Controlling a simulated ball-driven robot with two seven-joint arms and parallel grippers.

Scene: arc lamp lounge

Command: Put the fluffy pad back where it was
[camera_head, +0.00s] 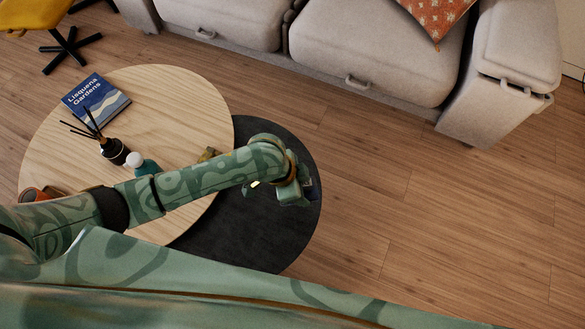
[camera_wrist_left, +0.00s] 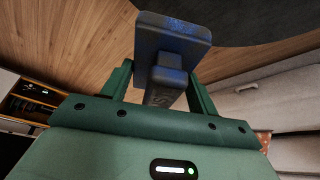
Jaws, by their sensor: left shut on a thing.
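My left gripper (camera_wrist_left: 158,88) is shut on the fluffy pad (camera_wrist_left: 172,32), a dark block with a blue fuzzy-looking face and a dark handle. The handle sits between the two green fingers, and the pad sticks out beyond them in the left wrist view. In the head view the left gripper (camera_head: 299,190) is over the right part of the dark round table (camera_head: 255,235). The pad is mostly hidden there by the gripper and wrist. My right gripper is not in view.
A light wood round table (camera_head: 70,125) overlaps the dark one. On it are a blue book (camera_head: 96,98), a reed diffuser (camera_head: 115,151), a green bottle with a white cap (camera_head: 145,167), and a small brownish thing (camera_head: 207,154). A grey sofa (camera_head: 375,50) stands behind. Floor at right is clear.

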